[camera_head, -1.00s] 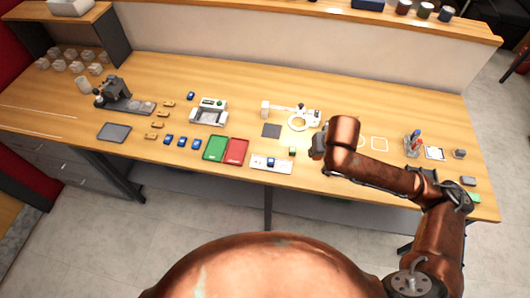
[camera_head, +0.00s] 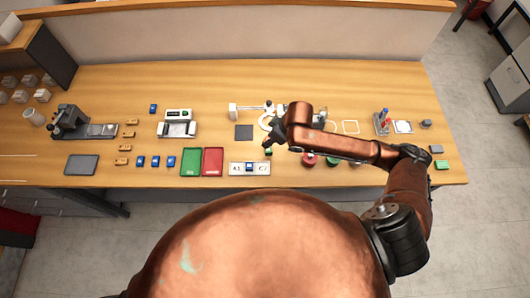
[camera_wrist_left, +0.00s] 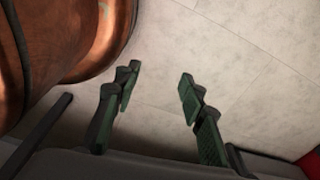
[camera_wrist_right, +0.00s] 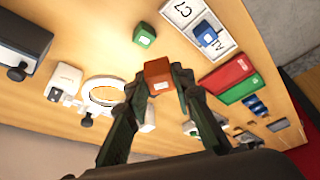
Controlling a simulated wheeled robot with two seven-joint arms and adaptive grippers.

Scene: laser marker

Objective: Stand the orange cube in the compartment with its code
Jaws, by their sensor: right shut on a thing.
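The orange cube (camera_wrist_right: 158,72) is between the fingertips of my right gripper (camera_wrist_right: 157,84), which is shut on it. A small white label shows on the cube; its code is too small to read. In the head view my right gripper (camera_head: 271,140) is above the table, behind and right of the white compartment tray (camera_head: 235,169). The tray is marked A1 at left and C2 at right, with a blue cube (camera_head: 249,167) between these marks. The tray also shows in the right wrist view (camera_wrist_right: 180,12). My left gripper (camera_wrist_left: 158,82) is open and empty above the floor.
A green cube (camera_wrist_right: 145,35) stands close to my right gripper. Green (camera_head: 190,163) and red (camera_head: 213,162) trays lie left of the compartment tray. A ring magnifier (camera_wrist_right: 104,92) and a dark square pad (camera_head: 244,132) are behind. Red and green round things (camera_head: 309,161) lie right.

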